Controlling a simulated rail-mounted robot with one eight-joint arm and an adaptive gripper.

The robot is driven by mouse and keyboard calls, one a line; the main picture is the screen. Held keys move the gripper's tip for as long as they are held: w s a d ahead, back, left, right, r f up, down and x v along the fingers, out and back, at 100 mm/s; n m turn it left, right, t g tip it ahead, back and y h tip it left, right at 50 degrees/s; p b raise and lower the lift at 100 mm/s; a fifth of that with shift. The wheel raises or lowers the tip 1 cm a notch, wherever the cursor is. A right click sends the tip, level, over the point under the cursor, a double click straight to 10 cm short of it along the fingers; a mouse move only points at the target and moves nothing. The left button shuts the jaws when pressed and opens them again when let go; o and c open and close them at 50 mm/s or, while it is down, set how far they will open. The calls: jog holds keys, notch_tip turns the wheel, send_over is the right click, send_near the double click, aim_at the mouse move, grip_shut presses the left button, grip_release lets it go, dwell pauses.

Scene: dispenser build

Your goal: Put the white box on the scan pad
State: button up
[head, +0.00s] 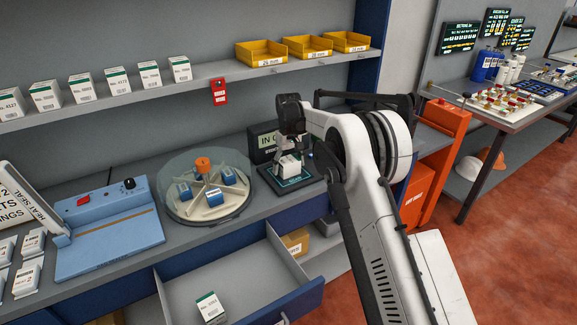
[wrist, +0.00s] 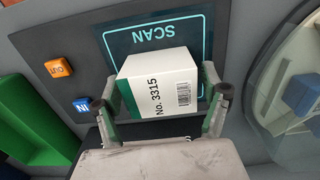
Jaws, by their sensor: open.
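A white box (wrist: 165,85) with a green stripe, "No. 3315" and a barcode lies on the dark scan pad (wrist: 195,35), within the cyan outline marked SCAN. In the head view the white box (head: 290,165) also shows on the scan pad (head: 303,181), below my gripper (head: 289,153). In the wrist view my gripper (wrist: 160,98) is open, with one finger on either side of the box. Whether the fingers touch the box is hard to tell. Another white box (head: 210,307) with a green stripe lies in the open drawer.
A domed round dispenser (head: 208,190) with blue packs stands left of the pad. A display (head: 265,143) stands behind the pad. A blue heat sealer (head: 110,235) is at left. The open drawer (head: 262,262) juts out in front. Several white boxes and yellow bins (head: 262,52) line the shelf above.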

aim_at(289, 160)
notch_tip(289, 160, up, 12)
jog(key=shift+r+b, duration=0.1)
jog(key=shift+b, duration=0.45)
jog(key=s+d+r+m+t, duration=0.2)
jog(key=s+d+r, duration=0.7)
jog(key=r, duration=0.4)
jog(key=s+d+r+m+t, duration=0.1)
jog(key=s+d+r, duration=0.25)
jog(key=s, duration=0.35)
jog(key=s+d+r+m+t, duration=0.1)
jog(key=s+d+r, duration=0.1)
jog(key=s+d, duration=0.3)
jog(key=s+d+f+m+t, duration=0.1)
jog(key=s+d+f, duration=0.1)
jog(key=s, duration=0.8)
jog(key=s+d+f+m+t, duration=0.1)
jog(key=s+d+f, duration=0.2)
jog(key=s, duration=0.7)
jog(key=s+d+f+m+t, duration=0.1)
jog(key=s+d+f, duration=0.2)
jog(key=s+f, duration=0.3)
jog(key=s, duration=0.4)
jog(key=shift+s, duration=0.15)
jog(key=shift+d+f, duration=0.1)
